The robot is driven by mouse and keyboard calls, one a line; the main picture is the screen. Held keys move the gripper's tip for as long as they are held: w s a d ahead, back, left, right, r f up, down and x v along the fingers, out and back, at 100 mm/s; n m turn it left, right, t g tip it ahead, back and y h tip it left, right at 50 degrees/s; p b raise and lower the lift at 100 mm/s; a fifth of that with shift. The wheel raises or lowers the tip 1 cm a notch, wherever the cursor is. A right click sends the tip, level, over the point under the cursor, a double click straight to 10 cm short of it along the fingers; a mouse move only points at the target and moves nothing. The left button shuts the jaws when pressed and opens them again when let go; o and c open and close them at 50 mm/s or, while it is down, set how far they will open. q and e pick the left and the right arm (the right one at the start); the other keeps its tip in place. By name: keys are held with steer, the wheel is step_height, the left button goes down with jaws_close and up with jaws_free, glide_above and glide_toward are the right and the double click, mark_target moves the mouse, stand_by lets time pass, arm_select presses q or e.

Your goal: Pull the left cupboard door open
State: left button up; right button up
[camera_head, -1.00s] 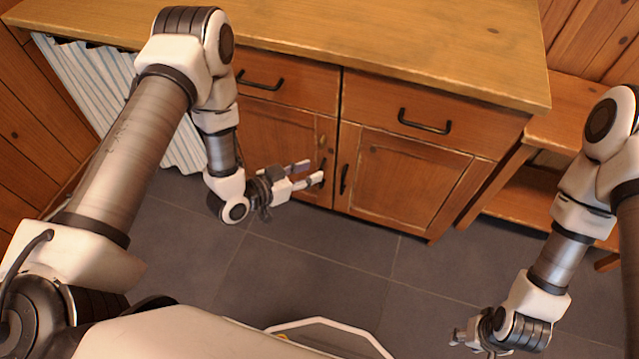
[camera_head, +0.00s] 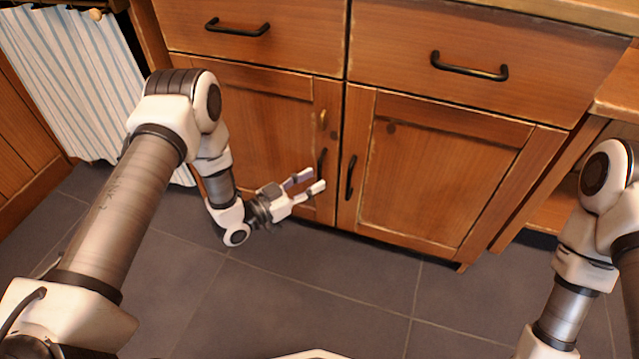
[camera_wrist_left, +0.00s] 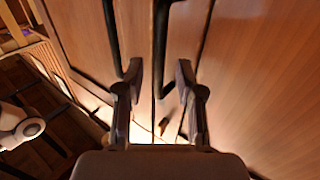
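The left cupboard door (camera_head: 268,125) is wooden and looks shut. Its dark vertical handle (camera_head: 321,163) is near the door's right edge. My left gripper (camera_head: 316,180) is open, its fingertips just below and close to that handle in the head view. In the left wrist view the open fingers (camera_wrist_left: 158,88) point at the door fronts. A dark bar (camera_wrist_left: 161,45) shows between the fingers and another (camera_wrist_left: 111,35) left of them. I cannot tell which handle each is, nor whether a finger touches one. My right gripper is out of the head view; only its arm shows.
The right door (camera_head: 440,170) is shut, with its handle (camera_head: 350,177) close beside the left one. Drawers with dark handles (camera_head: 237,28) sit above both doors. A striped curtain (camera_head: 75,80) hangs at left. The tiled floor (camera_head: 290,285) before the cupboard is clear.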

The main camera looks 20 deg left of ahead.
mark_target(320, 177)
arm_select(q)
steer(key=shift+b+x, duration=0.35)
steer(key=shift+x, duration=1.2)
jaws_close()
